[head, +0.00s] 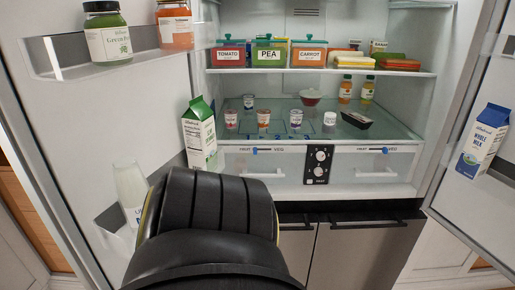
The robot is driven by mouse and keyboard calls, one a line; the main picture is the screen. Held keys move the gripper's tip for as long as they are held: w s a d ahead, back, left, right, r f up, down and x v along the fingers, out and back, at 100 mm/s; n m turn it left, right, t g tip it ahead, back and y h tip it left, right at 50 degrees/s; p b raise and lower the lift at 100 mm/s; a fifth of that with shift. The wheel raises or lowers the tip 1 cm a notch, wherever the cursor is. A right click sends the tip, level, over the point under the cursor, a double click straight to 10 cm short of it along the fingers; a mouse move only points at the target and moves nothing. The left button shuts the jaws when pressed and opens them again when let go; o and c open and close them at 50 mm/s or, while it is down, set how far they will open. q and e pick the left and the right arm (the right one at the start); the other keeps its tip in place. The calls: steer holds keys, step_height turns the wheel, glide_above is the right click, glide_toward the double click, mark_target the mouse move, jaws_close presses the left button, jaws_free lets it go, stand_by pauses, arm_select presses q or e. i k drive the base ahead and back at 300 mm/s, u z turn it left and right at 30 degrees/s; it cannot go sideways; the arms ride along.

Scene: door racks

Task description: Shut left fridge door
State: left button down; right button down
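The left fridge door (72,127) stands open along the left side of the head view, its inner face with racks turned toward me. A black part of my own arm covers the lower middle of the view and hides part of the door's lower rack. I cannot see the fingertips of either gripper, so contact with the door cannot be told. The fridge interior (310,112) is open to view behind.
The door racks hold jars (107,32), a green milk carton (199,135) and a white bottle (131,190). The right door (470,200) is also open, with a milk carton (482,140). Shelves hold boxes and cups. Drawers (365,240) lie below.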

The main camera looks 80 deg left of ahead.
mark_target(65, 118)
steer(key=k, duration=1.35)
steer(key=u, duration=1.65)
